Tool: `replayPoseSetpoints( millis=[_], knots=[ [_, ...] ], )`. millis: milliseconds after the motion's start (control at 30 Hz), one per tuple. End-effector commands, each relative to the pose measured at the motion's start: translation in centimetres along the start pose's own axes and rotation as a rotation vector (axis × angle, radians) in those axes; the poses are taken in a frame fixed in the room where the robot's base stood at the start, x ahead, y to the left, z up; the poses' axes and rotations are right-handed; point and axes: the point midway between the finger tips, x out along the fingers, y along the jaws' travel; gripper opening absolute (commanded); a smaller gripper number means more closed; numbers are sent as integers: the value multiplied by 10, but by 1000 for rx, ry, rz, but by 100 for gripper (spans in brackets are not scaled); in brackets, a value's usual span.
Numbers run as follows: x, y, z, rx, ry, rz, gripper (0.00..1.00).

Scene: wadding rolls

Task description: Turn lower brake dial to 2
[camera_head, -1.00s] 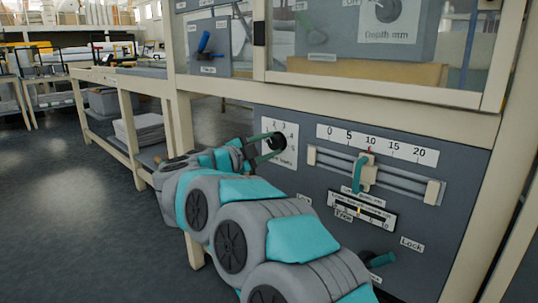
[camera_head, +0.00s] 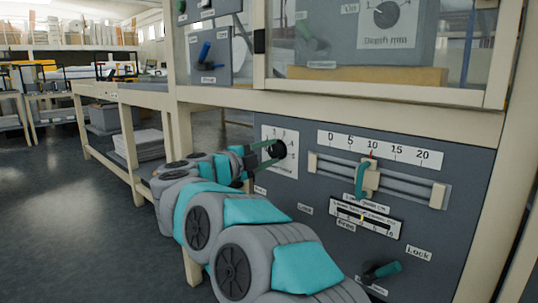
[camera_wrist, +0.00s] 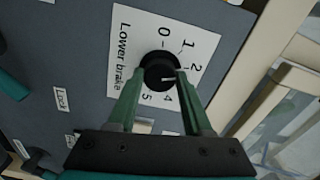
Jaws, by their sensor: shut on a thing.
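The lower brake dial (camera_wrist: 160,68) is a round black knob on a white plate labelled "Lower brake" (camera_wrist: 124,60), with numbers from 0 to 5 around it. My gripper (camera_wrist: 158,77) has its two green fingers shut on the knob, one on each side. A short pale mark shows on the knob near the right finger, on the side between 2 and 4. The 3 is hidden behind that finger, so the exact setting is hard to tell. In the head view the dial (camera_head: 278,149) is at the left of the dark lower panel, with my fingers at it.
Right of the dial, a slider with a teal handle (camera_head: 361,178) runs under a 0–20 scale (camera_head: 380,150). A teal lever (camera_head: 383,270) by a "Lock" label sits lower right. A cream frame beam (camera_head: 340,120) crosses above the panel. Open floor (camera_head: 80,220) lies left.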

Motion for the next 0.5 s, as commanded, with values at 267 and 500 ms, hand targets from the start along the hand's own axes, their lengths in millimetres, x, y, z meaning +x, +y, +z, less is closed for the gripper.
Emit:
replayPoseSetpoints(
  millis=[267, 500],
  knots=[
    [0, 1, 0, -1, 0, 2, 62],
    [0, 0, 0, -1, 0, 1, 80]
  ],
)
